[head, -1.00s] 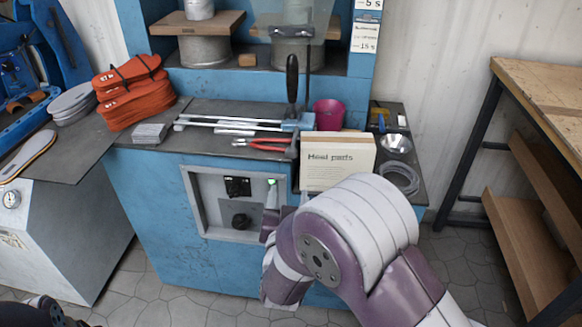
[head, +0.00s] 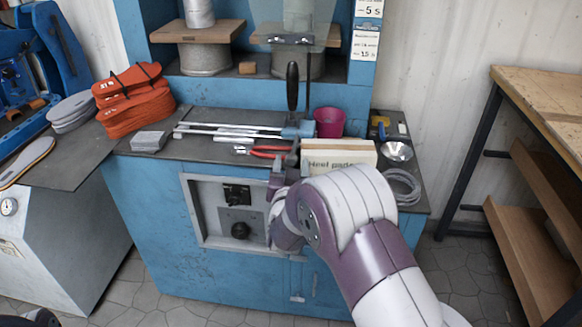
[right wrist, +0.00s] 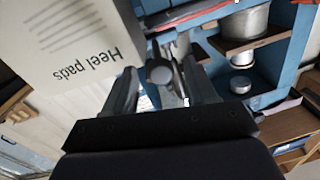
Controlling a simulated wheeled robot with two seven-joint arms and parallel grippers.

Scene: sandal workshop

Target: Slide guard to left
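The guard (head: 304,22) is a see-through panel in front of the right-hand press in the head view, with a dark strip (head: 290,39) along its lower edge. My right gripper (head: 284,168) is at the front edge of the bench, below and in front of the guard and apart from it. In the right wrist view its fingers (right wrist: 165,75) stand apart, with a small round grey end showing between them; I cannot tell what it belongs to. Only a dark bit of my left arm shows at the bottom left; its gripper is out of view.
The heel pads box (head: 338,158) is right beside my right gripper. Orange soles (head: 133,98) are stacked at left.

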